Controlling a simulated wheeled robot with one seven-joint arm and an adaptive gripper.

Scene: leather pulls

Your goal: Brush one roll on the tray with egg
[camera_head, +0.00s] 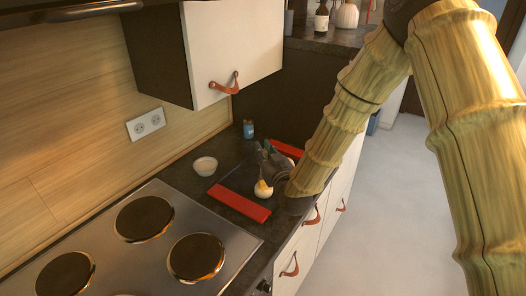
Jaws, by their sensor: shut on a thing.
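The tray (240,203) lies on the dark counter right of the cooktop, with a red band at its near end and another at its far end. A pale roll (264,194) sits on it, with a yellow-orange patch on top, too small to tell as egg or brush tip. My gripper (266,174) points down at this roll, just above or touching it; I cannot tell which. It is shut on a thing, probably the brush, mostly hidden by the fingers. Another pale round shape shows partly behind my gripper. A small white bowl (205,166) stands left of the tray.
A cooktop (150,235) with dark plates lies at the near left. A small blue bottle (248,129) stands behind the tray. A wall cabinet (235,50) with a leather pull hangs above the counter. Drawers (305,250) front the counter; open floor lies to the right.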

